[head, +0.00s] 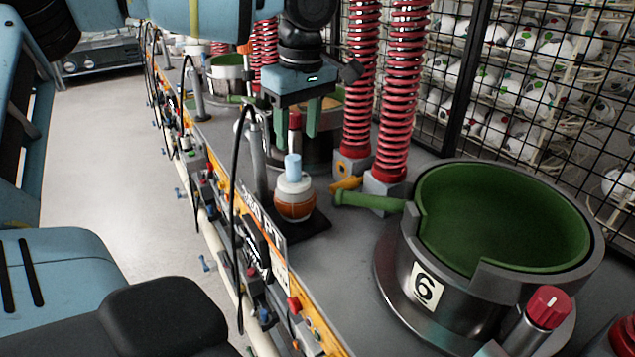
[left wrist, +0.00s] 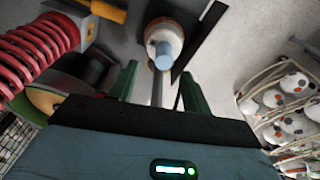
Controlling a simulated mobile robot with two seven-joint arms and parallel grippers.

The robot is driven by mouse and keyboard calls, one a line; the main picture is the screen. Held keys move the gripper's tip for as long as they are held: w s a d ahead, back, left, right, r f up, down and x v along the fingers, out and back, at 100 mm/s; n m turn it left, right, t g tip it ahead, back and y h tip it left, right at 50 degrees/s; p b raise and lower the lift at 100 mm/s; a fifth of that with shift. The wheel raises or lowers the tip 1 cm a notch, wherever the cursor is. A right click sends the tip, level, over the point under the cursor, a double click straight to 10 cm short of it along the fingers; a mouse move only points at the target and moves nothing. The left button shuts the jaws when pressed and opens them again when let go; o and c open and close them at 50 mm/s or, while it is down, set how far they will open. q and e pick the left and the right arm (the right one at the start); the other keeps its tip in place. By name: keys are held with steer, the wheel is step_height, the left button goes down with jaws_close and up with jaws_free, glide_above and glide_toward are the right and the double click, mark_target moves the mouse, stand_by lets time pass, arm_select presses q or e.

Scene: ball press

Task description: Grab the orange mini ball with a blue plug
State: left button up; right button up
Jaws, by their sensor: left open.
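The mini ball (head: 295,198) has an orange-brown lower part, a white top and a light blue plug (head: 293,166) standing up from it. It sits upright on a dark flat plate on the grey bench. In the left wrist view the ball (left wrist: 165,40) and its blue plug (left wrist: 164,60) show beyond the fingers. My left gripper (head: 297,122) has green fingers, points down and is open. My right gripper is not in view.
A press pot marked 6 (head: 420,286), green inside, stands at the right, with a green handle (head: 368,202) toward the ball. Red coiled springs (head: 400,95) rise behind. A thin grey post (head: 258,155) and black cable stand left of the ball. A wire fence closes the back.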

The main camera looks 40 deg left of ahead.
mark_target(293, 158)
arm_select(q)
steer(key=shift+s+f, duration=0.1)
steer(key=shift+f, duration=0.05)
steer(key=shift+a+f, duration=0.1)
steer(key=shift+f, duration=1.25)
steer(key=shift+s+a+f+p, duration=0.1)
steer(key=shift+a+f, duration=0.05)
steer(key=shift+f, duration=0.6)
steer(key=shift+s+a+f+p, duration=0.1)
steer(key=shift+a+f, duration=0.05)
steer(key=shift+f, duration=0.6)
steer(key=shift+a+f+p, duration=0.1)
steer(key=shift+a+f, duration=0.05)
steer(key=shift+f, duration=0.6)
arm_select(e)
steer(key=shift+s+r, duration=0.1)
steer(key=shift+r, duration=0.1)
arm_select(q)
steer(key=shift+c, duration=0.2)
